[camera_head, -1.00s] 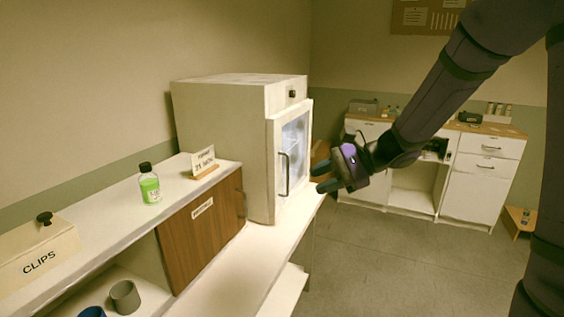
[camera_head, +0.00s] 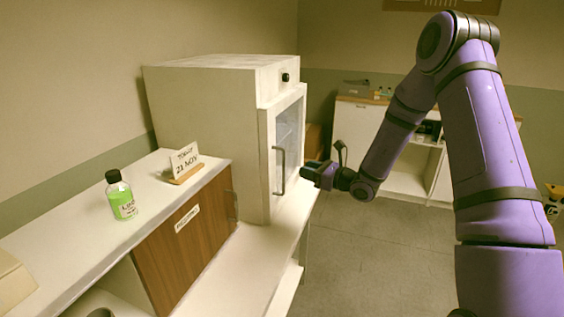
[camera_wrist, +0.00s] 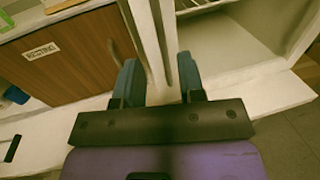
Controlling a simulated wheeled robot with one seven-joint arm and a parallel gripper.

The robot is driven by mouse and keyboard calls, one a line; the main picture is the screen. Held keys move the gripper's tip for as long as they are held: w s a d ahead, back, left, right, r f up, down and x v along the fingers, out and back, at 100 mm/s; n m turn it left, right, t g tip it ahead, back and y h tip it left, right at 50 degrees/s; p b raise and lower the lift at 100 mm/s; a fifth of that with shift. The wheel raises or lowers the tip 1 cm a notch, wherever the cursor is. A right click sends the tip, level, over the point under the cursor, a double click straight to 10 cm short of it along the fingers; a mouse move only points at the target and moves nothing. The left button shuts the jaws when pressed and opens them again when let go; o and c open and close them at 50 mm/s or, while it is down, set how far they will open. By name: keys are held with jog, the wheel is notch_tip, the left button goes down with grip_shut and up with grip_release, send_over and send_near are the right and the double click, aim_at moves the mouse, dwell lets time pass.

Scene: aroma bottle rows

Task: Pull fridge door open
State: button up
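A dark vertical handle (camera_head: 279,171) is mounted on the door.
A wooden cabinet front (camera_head: 185,235) and a counter with a green bottle (camera_head: 121,196) and a date sign (camera_head: 185,162) lie left of the fridge. A white cabinet (camera_head: 357,130) stands behind. The floor (camera_head: 370,250) right of the counter is clear.

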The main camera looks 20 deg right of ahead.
jog(key=x, duration=0.9)
jog(key=shift+a, duration=0.2)
jog(key=shift+w, duration=0.15)
jog(key=shift+c, duration=0.4)
grip_shut()
